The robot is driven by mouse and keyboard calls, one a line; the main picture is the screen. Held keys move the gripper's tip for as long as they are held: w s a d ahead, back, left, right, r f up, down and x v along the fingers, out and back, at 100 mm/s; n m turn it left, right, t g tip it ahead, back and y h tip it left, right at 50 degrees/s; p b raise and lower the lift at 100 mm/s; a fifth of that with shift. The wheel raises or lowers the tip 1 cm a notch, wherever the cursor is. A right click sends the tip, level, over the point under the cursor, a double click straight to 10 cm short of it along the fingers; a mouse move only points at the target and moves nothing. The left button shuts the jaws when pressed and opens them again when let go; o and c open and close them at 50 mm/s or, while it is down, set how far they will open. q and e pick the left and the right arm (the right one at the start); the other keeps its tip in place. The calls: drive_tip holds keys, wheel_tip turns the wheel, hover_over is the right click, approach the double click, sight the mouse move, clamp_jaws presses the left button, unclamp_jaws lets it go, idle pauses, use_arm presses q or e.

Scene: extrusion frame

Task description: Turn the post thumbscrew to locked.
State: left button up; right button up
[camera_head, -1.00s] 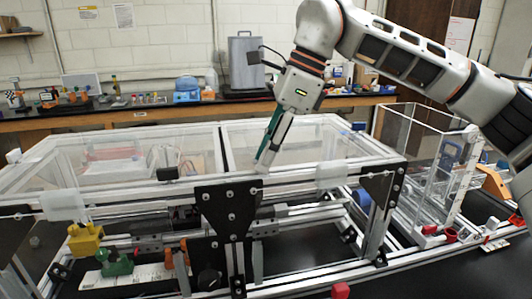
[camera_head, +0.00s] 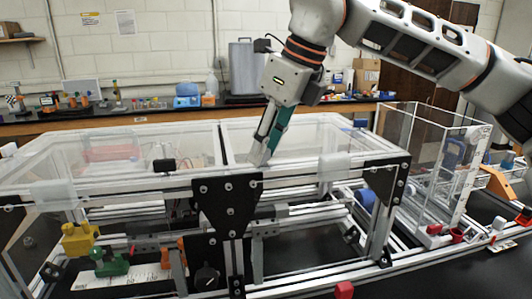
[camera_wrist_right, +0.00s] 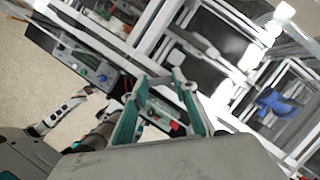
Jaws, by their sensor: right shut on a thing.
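My right gripper (camera_head: 260,160) reaches down from the upper right in the head view. Its fingertips meet the top of the frame just above the middle black bracket plate (camera_head: 228,207). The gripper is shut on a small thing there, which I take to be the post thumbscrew. The fingertips hide it, so its lock position cannot be read. In the right wrist view the two teal fingers (camera_wrist_right: 160,76) stand a little apart at the tips. My left gripper does not show.
Clear panels (camera_head: 300,142) cover the extrusion frame around the gripper. A black knob (camera_head: 207,277) sits low at the front, with yellow (camera_head: 80,238) and green (camera_head: 113,262) parts to its left. A red block (camera_head: 344,290) lies at the front. A clear box (camera_head: 425,160) stands at right.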

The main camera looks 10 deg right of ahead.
drive_tip(key=m+t+h+b, duration=0.1)
drive_tip(key=m, duration=0.2)
drive_tip(key=shift+s+a+m, duration=0.1)
drive_tip(key=shift+m, duration=0.3)
drive_tip(key=shift+a+m+h, duration=0.1)
drive_tip(key=shift+m+h, duration=0.5)
drive_tip(key=shift+m, duration=0.6)
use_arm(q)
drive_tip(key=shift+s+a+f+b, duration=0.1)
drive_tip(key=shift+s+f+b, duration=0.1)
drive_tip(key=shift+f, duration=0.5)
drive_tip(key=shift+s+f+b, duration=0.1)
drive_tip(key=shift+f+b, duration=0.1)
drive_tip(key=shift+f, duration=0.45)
use_arm(e)
drive_tip(key=shift+m+h, duration=0.5)
drive_tip(key=shift+m, duration=0.8)
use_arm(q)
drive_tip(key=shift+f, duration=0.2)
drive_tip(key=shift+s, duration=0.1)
use_arm(e)
drive_tip(key=o, duration=1.1)
drive_tip(key=v, duration=1.2)
drive_tip(key=shift+s, duration=0.15)
